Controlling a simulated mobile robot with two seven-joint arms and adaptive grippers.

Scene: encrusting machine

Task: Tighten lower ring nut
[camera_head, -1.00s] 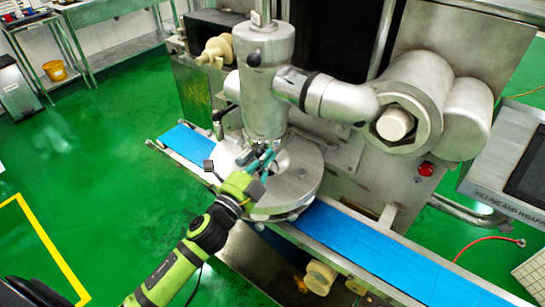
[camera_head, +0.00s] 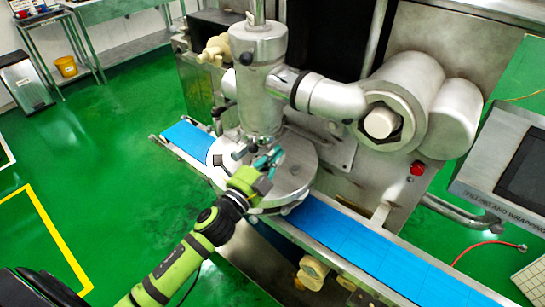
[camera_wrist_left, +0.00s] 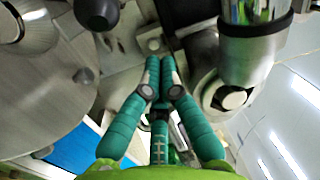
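The lower ring nut is not clearly distinguishable; its likely place is the foot of the steel vertical cylinder (camera_head: 260,85), just above the round disc (camera_head: 225,172). A dark knob (camera_head: 239,153) shows there, and a black knob (camera_wrist_left: 97,12) shows at the top of the left wrist view. My left gripper (camera_head: 271,157) is over the disc, right of the knob in the head view. In the left wrist view its teal fingers (camera_wrist_left: 160,62) converge with their tips together and nothing visible between them. Contact with the nut cannot be told. My right gripper is not in view.
The blue conveyor (camera_head: 345,240) passes below the disc. A steel pipe (camera_head: 335,98) joins the cylinder to a large hex nut (camera_head: 383,122) at right. A red button (camera_head: 417,168) and a control panel (camera_head: 505,165) stand further right. Green floor lies open at left.

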